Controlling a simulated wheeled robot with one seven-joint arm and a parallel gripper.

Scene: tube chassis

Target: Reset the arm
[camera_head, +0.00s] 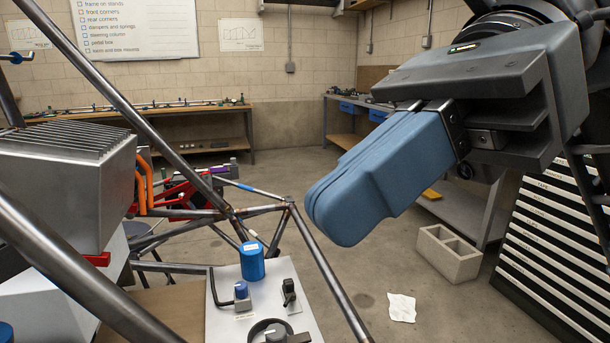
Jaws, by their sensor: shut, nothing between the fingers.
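My gripper (322,215) hangs in the upper right of the head view, reaching down and to the left. Its two long blue padded fingers lie together with nothing between them. It is in the air, apart from the chassis tubes (325,270) to its left. The dark wrist and the end of my arm fill the upper right corner. The rest of the arm is out of the picture.
A white panel (221,322) with a blue cylinder (251,262) and small fittings stands below left. A grey finned block (70,175) is at the left. A concrete block (447,255) and white cloth (401,307) lie on the floor.

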